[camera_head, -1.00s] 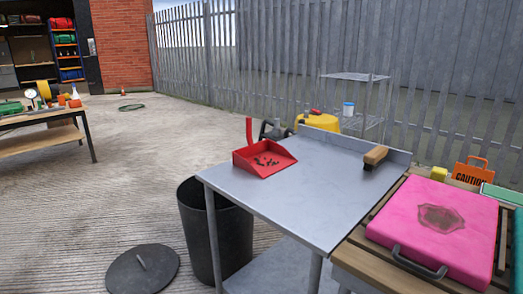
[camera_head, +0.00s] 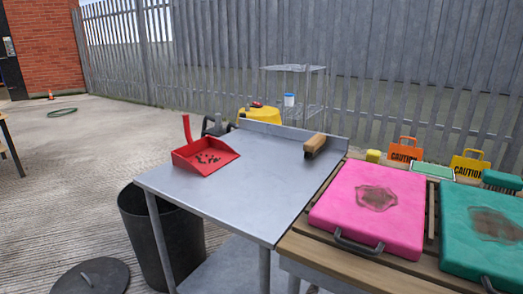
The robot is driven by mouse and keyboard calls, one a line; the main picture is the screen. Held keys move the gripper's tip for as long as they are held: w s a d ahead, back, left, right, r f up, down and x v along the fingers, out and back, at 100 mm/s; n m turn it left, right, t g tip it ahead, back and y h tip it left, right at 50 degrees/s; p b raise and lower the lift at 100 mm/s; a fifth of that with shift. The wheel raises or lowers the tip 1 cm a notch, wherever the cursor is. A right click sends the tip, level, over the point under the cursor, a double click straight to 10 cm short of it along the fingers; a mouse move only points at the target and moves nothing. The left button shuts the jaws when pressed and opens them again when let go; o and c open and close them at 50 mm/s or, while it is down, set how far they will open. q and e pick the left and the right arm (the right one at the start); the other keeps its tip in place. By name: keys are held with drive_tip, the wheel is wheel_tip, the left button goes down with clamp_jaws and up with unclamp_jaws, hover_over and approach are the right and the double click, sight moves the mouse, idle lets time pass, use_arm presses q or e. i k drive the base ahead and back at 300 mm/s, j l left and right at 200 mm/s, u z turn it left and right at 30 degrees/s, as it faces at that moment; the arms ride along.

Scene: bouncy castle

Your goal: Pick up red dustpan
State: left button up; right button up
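The red dustpan (camera_head: 205,157) lies on the far left part of the grey metal table (camera_head: 235,195). Its handle (camera_head: 187,128) stands up at the back left corner. Dark bits of debris lie in its pan. Neither of my grippers shows in the head view.
A wooden-handled brush (camera_head: 315,145) lies at the table's right side. A black bin (camera_head: 165,240) stands below the left edge, its lid (camera_head: 95,276) on the ground. Pink (camera_head: 370,205) and teal (camera_head: 485,235) pads lie on a slatted bench at right. The table's middle is clear.

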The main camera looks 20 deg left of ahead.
sight(208, 145)
drive_tip(key=j+z, duration=0.45)
drive_tip(key=k+j+z, duration=0.15)
drive_tip(key=j+z, duration=0.3)
drive_tip(key=k+j+z, duration=0.15)
drive_tip(key=j, duration=0.25)
drive_tip(key=k+j+z, duration=0.1)
drive_tip(key=j, duration=0.25)
drive_tip(key=k+j+z, duration=0.15)
drive_tip(key=k+j, duration=0.1)
drive_tip(key=j, duration=0.1)
